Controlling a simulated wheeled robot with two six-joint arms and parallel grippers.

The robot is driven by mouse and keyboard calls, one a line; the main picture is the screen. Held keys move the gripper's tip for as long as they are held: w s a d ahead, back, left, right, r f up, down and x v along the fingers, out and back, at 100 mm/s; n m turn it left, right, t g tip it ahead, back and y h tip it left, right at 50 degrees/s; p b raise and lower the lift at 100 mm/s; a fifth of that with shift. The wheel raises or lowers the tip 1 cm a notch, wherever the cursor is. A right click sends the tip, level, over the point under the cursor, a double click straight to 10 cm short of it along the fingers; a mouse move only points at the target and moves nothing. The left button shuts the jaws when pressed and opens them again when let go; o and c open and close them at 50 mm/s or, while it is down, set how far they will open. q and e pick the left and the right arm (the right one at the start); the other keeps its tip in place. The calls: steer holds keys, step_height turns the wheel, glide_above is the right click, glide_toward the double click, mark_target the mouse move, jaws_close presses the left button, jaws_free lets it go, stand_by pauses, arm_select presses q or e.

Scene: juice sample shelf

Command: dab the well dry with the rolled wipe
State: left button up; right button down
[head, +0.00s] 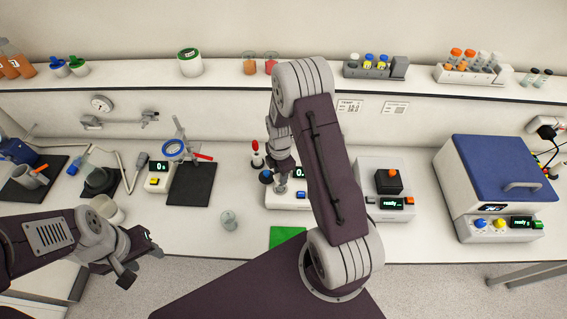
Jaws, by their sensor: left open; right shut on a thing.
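A white instrument (288,202) with a small lit display and a blue button stands on the bench, partly behind my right arm. The well on it is hidden by my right gripper or too small to make out. My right gripper (279,182) points down just over this instrument. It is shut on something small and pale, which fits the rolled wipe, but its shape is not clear. I cannot tell whether it touches the instrument. My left gripper (142,264) is open and empty, low at the left near the bench's front edge.
A clear glass (229,220) stands left of the instrument, and a green pad (287,236) lies in front of it. A red-topped dropper (256,153) is behind it. A box with a black top (388,181) and a blue-lidded machine (507,175) stand to the right.

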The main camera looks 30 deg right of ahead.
mark_target(279, 189)
steer(key=shift+a+r, duration=0.1)
steer(key=shift+r, duration=0.1)
steer(key=shift+f, duration=0.15)
step_height(279, 189, down, 5)
steer(key=b, duration=0.4)
steer(key=shift+f, duration=0.15)
steer(key=shift+f+b, duration=0.3)
steer(key=shift+b, duration=0.15)
stand_by(0.3)
steer(key=shift+w+r, duration=0.1)
steer(key=shift+w+d, duration=0.2)
steer(key=shift+s, duration=0.1)
steer(key=shift+s+a, duration=0.45)
steer(key=shift+s, duration=0.15)
steer(key=shift+w, duration=0.2)
